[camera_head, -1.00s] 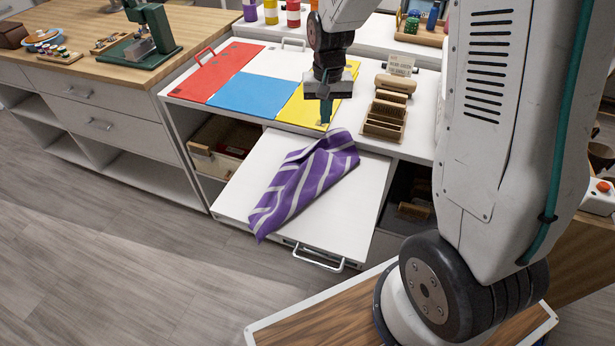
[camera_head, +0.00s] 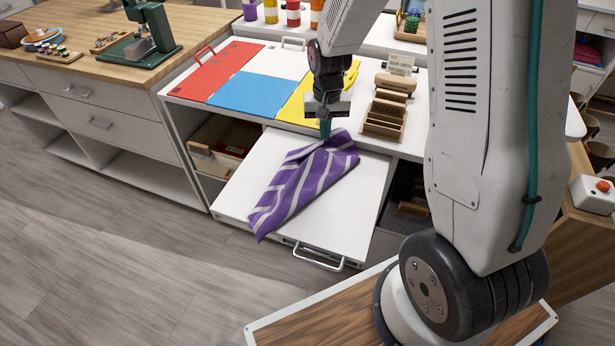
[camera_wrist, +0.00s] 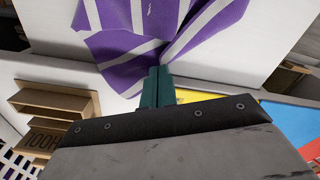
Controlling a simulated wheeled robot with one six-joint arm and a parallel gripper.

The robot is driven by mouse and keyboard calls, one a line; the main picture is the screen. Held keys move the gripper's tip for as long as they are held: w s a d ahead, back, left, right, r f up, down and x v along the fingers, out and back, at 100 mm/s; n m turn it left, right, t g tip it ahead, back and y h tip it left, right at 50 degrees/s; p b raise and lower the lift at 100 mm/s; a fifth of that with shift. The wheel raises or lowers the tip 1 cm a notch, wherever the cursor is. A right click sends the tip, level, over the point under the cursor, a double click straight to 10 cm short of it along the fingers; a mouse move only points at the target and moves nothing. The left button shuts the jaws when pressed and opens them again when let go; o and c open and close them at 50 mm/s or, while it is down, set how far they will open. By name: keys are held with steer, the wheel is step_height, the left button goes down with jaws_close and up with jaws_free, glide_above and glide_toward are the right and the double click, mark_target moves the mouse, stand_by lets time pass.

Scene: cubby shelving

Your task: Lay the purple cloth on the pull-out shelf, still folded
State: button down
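The purple cloth (camera_head: 300,186) with pale stripes lies folded in a long slanting bundle across the white pull-out shelf (camera_head: 352,215). Its lower left end reaches the shelf's front edge and seems to hang slightly over it. My gripper (camera_head: 325,132) points down at the cloth's upper end, near the shelf's back. In the wrist view, the teal fingers of my gripper (camera_wrist: 157,76) are together, and folds of the cloth (camera_wrist: 128,60) converge at their tips. The fingers look shut on it. The cloth's underside is hidden.
Red, blue (camera_head: 256,92) and yellow panels lie on the counter behind the shelf. A wooden holder (camera_head: 384,118) stands right of my gripper. An open compartment with a box (camera_head: 222,145) is left of the shelf. The shelf is bare on both sides of the cloth.

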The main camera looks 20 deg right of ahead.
steer(key=shift+f, duration=0.65)
step_height(320, 180, up, 9)
